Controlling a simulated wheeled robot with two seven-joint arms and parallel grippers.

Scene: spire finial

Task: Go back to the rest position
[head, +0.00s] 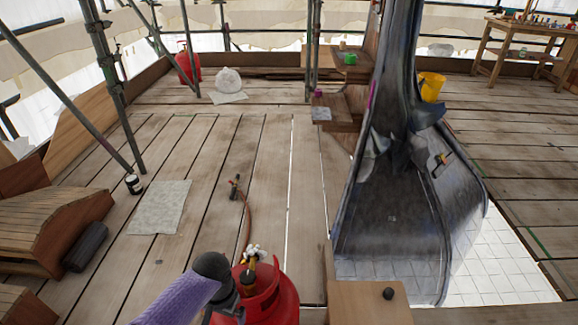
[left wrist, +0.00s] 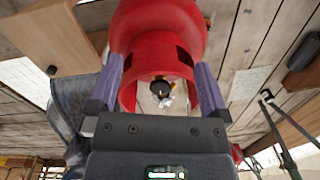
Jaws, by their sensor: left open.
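My left arm comes in at the bottom of the head view, beside a red gas cylinder (head: 270,302) with a brass and white valve (head: 254,256) on top. In the left wrist view my left gripper (left wrist: 157,78) is open. Its two purple fingers stand on either side of the red cylinder's collar (left wrist: 157,58), with the valve (left wrist: 162,92) visible inside. I cannot tell whether the fingers touch the collar. My right gripper is not in view.
A hose runs from the cylinder to a torch (head: 235,187) on the planks. A wooden box (head: 365,303) stands right of the cylinder, beside the large dark spire (head: 385,225). Scaffold poles (head: 105,70) rise at left. The middle planks are mostly clear.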

